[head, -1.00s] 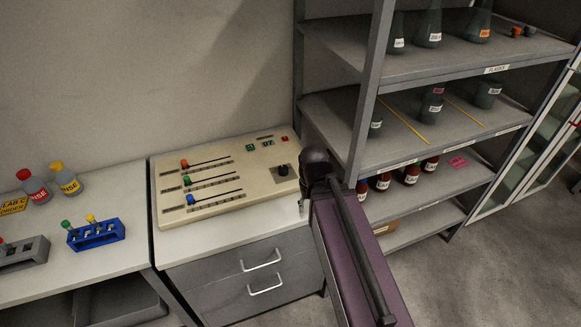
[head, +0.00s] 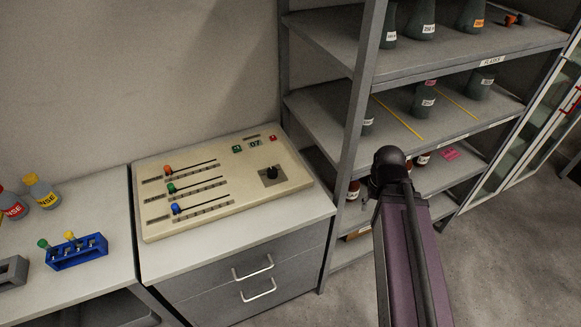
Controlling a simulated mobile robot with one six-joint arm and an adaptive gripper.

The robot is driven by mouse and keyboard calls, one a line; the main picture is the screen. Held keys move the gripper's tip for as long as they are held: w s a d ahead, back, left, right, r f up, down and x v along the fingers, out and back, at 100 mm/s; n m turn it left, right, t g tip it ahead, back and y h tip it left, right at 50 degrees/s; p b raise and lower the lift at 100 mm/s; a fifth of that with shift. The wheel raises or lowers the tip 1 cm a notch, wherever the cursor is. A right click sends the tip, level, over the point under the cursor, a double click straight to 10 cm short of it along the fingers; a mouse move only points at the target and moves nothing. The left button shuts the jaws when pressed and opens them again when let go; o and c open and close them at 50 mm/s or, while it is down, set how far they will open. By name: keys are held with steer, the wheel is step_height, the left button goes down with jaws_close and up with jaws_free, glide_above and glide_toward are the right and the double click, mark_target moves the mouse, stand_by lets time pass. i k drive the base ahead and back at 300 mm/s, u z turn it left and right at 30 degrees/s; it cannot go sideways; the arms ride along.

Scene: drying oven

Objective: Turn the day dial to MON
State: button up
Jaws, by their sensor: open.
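A cream control panel (head: 240,205) lies on the counter at the left of the head view. A black knob (head: 272,172) on a dark square plate sits at the panel's right side. It is the only dial-like part I see, but no day marks, MON included, can be read around it. My gripper is not in view. Only my purple arm link and its dark rounded joint show, to the right of the panel and apart from it in the picture.
The panel also carries orange (head: 168,170), green (head: 171,188) and blue (head: 176,208) slider knobs and a small display (head: 255,143). A blue tube rack (head: 77,255) stands on the left counter. A shelf unit (head: 352,130) with glassware rises right of the panel.

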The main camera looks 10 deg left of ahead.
mark_target(272, 173)
steer(key=z, duration=0.25)
steer(key=k, duration=1.5)
steer(key=u, duration=0.65)
steer(key=i, duration=1)
